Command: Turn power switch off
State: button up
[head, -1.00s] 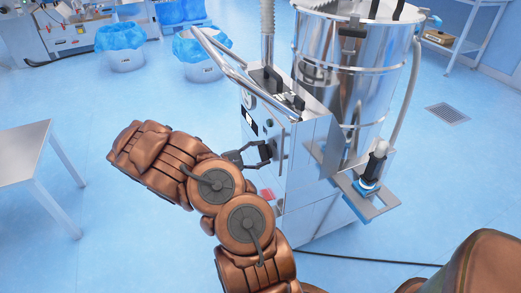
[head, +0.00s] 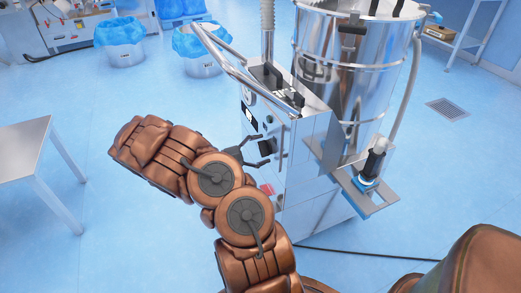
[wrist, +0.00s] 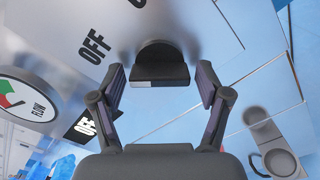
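The power switch is a black rotary knob (wrist: 160,72) on the metal front panel of the machine, and it also shows in the head view (head: 267,147). Its bar lies level across the wrist view. An OFF label (wrist: 95,46) is printed to its left, and another label is cut off at the top edge. My gripper (wrist: 160,82) is open, with one finger on each side of the knob and a visible gap to both. In the head view my gripper (head: 256,152) is just in front of the panel. I cannot tell which setting the knob points to.
The machine has a push handle (head: 240,70) and a steel drum (head: 345,70). A metal table (head: 25,150) stands left. A cable (head: 370,258) lies on the floor.

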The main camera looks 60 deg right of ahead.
dwell(0.3)
jog(key=v, duration=1.2)
jog(key=shift+r, duration=0.1)
dwell(0.3)
jog(key=s+a+r+m+y, duration=0.4)
jog(key=s+a+r+y, duration=0.3)
jog(key=s+a+r, duration=0.25)
jog(key=s+a+r+n+t+y, duration=0.1)
jog(key=s+a+t+y, duration=0.35)
jog(key=a, duration=0.65)
jog(key=s+a+t+y, duration=0.3)
jog(key=s+a, duration=0.3)
jog(key=a, duration=0.5)
jog(key=shift+n+t+y, duration=0.25)
jog(key=shift+n+t, duration=0.05)
jog(key=shift+t, duration=0.05)
jog(key=r+p, duration=0.7)
jog(key=r, duration=0.1)
jog(key=r+p, duration=0.7)
jog(key=s+r+p, duration=0.1)
jog(key=r+p, duration=0.7)
jog(key=shift+s+a+r, duration=0.1)
jog(key=shift+a+r, duration=0.15)
jog(key=shift+r, duration=0.1)
